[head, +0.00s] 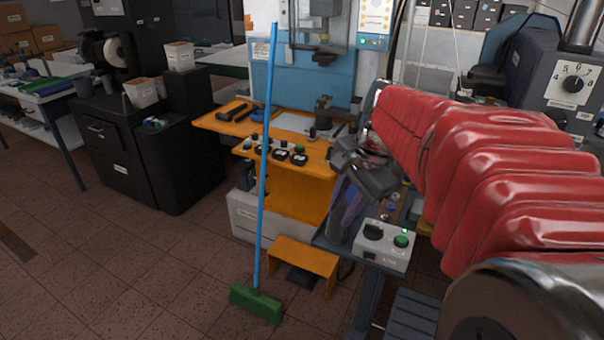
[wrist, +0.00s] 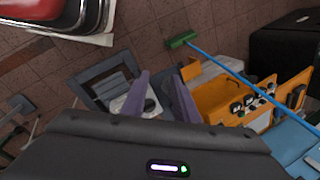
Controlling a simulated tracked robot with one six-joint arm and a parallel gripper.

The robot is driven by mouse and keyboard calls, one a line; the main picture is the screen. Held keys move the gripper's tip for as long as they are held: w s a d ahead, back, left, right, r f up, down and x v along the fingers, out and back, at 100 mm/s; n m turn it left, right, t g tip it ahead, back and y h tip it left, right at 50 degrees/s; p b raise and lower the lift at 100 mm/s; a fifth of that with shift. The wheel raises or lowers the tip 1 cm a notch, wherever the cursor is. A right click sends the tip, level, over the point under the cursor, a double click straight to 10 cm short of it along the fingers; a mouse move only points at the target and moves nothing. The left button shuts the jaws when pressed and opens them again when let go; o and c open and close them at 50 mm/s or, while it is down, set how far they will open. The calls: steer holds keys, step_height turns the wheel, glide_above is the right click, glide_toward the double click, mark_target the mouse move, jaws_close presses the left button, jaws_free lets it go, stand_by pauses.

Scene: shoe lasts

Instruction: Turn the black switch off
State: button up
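A light grey control box (head: 385,258) stands on a dark stand right of centre in the head view. On its top are a black switch (head: 374,232) and a green button (head: 402,241). My gripper (head: 346,212) hangs above and left of this box, apart from it. Its purple fingers (wrist: 157,75) are spread with nothing between them in the wrist view. The pale box (wrist: 122,103) shows there behind the left finger, which partly covers it. I cannot make out the switch's setting.
A blue-handled broom (head: 265,160) with a green head stands left of the box. Behind is an orange machine table (head: 225,121) with several black knobs. An orange step (head: 303,259) is on the floor. A grey machine with a numbered dial (head: 572,84) stands at right.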

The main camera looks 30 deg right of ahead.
steer(key=w+d+f+m, duration=0.1)
steer(key=w+d+m, duration=0.1)
steer(key=d+m, duration=0.55)
steer(key=m+y, duration=0.2)
steer(key=m, duration=0.3)
glide_above(377, 227)
steer(key=s+d, duration=0.3)
steer(key=s, duration=0.1)
step_height(377, 227, down, 2)
steer(key=shift+d+f+n, duration=0.1)
steer(key=shift+n, duration=0.15)
steer(key=x, duration=1.3)
steer(key=shift+w+f, duration=0.3)
steer(key=shift+c, duration=0.4)
steer(key=shift+d, duration=0.1)
jaws_close()
